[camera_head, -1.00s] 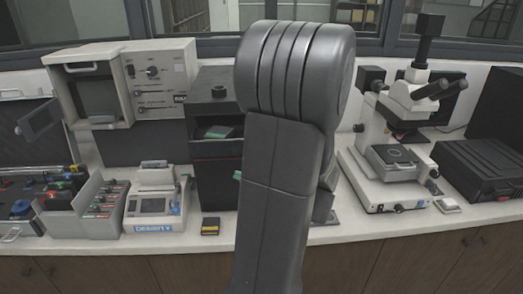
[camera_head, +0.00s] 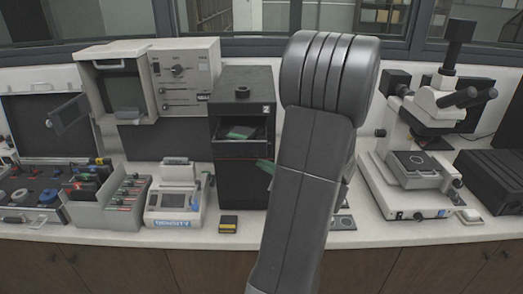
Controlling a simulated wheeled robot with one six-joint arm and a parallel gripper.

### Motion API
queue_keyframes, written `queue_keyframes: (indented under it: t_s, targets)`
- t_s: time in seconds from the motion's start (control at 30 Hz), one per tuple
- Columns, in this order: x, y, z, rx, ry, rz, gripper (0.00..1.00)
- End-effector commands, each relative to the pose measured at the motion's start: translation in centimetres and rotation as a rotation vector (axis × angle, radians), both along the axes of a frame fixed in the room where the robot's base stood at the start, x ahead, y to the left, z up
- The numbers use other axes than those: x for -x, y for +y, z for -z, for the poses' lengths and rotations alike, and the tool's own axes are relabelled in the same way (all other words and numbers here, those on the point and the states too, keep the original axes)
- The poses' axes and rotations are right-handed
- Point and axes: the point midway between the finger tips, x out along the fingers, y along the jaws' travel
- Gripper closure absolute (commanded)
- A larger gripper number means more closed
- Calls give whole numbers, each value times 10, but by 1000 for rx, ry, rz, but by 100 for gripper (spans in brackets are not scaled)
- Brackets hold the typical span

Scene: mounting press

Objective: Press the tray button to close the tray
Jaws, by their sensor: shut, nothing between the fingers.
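A tall black box-shaped device (camera_head: 228,183) stands near the middle of the counter, with an open slot in its upper front. A green piece (camera_head: 240,132) lies in the slot, and another green piece (camera_head: 265,165) sticks out at its right side, partly behind my arm. I cannot tell which part is the tray, and I cannot make out a tray button. My large dark arm link covers the counter just right of the black device. My gripper is hidden and does not show.
A grey base plate (camera_head: 343,223) shows beside my arm. A microscope (camera_head: 420,165) and a black case (camera_head: 492,178) stand at right. A density meter (camera_head: 173,203), a slide rack (camera_head: 118,205) and an open tool case (camera_head: 45,190) are at left. A small yellow-black box (camera_head: 228,224) lies at the front.

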Motion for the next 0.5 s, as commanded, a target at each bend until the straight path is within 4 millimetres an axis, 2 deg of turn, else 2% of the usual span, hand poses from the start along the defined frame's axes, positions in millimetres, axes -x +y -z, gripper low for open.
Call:
queue_keyframes:
  t_s: [0.2, 0.5]
  targets:
    - [-23, 0, 1, 1, -1, -1, 100]
    - [-31, 0, 0, 0, 0, 0, 100]
